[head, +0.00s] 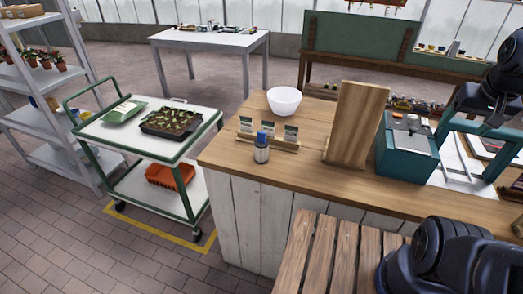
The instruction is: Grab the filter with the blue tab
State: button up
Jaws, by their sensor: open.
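A small dark cylinder with a pale label and a bright blue top (262,147) stands upright near the front left edge of the wooden counter (225,155). It is the only thing with a clear blue top here; I cannot tell whether it is a filter with a tab. It stands in front of a wooden holder (283,146) with several upright cards or packets. Dark parts of my arm show at the right edge and lower right. My gripper's fingertips do not show.
A white bowl (284,101), an upright wooden board (356,122) and a teal box (407,155) stand on the counter. A slatted wooden surface (318,262) is in front. A green-framed cart (190,131) is left. Brick floor between cart and shelves is clear.

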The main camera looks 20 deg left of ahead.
jog(key=w+a+r+n+g, duration=0.1)
jog(key=w+a+r+n, duration=0.4)
jog(key=w+a+r, duration=0.45)
jog(key=n+g, duration=0.4)
jog(key=n, duration=0.8)
send_over(261, 142)
jog(key=f, duration=2.8)
jog(key=shift+w+a, duration=0.3)
jog(key=shift+d+f, duration=0.15)
jog(key=shift+f, duration=1.35)
jog(key=shift+d+f, duration=0.1)
jog(key=shift+f, duration=1.35)
jog(key=shift+c, duration=0.3)
